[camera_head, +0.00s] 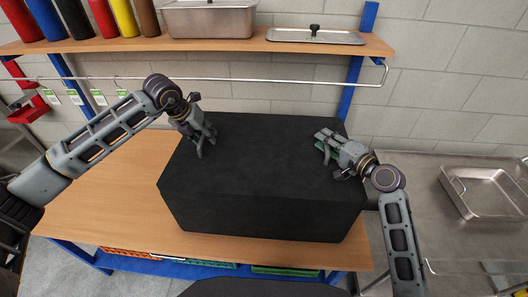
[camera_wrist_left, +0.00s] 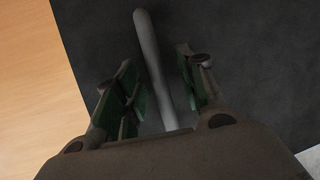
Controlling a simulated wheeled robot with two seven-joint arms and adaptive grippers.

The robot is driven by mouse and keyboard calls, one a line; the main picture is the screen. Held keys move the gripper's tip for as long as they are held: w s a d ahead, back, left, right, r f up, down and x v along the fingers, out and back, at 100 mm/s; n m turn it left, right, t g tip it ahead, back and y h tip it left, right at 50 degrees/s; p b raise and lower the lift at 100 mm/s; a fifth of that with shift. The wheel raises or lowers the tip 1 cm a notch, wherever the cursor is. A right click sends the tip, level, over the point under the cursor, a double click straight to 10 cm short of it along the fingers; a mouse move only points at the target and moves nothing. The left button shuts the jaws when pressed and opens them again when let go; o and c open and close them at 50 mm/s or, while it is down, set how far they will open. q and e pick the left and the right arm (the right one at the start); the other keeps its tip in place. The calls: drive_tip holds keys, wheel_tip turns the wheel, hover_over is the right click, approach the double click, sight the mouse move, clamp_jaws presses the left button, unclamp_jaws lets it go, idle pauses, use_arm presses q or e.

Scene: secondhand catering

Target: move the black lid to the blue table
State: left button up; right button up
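A large black block-shaped thing (camera_head: 262,185) stands on a wood-topped table (camera_head: 110,205) with a blue frame. It is the only large black object here; I cannot tell whether it is the lid alone or a lid on a box. My left gripper (camera_head: 205,143) is at its upper left, over the top face. In the left wrist view the left gripper (camera_wrist_left: 157,75) has its fingers apart, with a grey bar (camera_wrist_left: 150,60) between them and gaps on both sides. My right gripper (camera_head: 322,145) is at the top face's right edge; its finger opening is unclear.
A shelf (camera_head: 270,43) behind holds colored bottles (camera_head: 75,18), a steel pan (camera_head: 208,20) and a steel lid (camera_head: 315,36). A rail (camera_head: 250,79) runs beneath it. A steel counter (camera_head: 430,190) with a steel tray (camera_head: 485,192) stands at right. Bare wood lies left of the block.

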drive_tip(key=shift+c, duration=0.2)
use_arm(q)
drive_tip(key=c, duration=0.5)
use_arm(e)
drive_tip(key=c, duration=0.5)
use_arm(q)
clamp_jaws()
use_arm(e)
clamp_jaws()
use_arm(q)
drive_tip(key=shift+r, duration=0.2)
use_arm(e)
drive_tip(key=shift+r, duration=0.2)
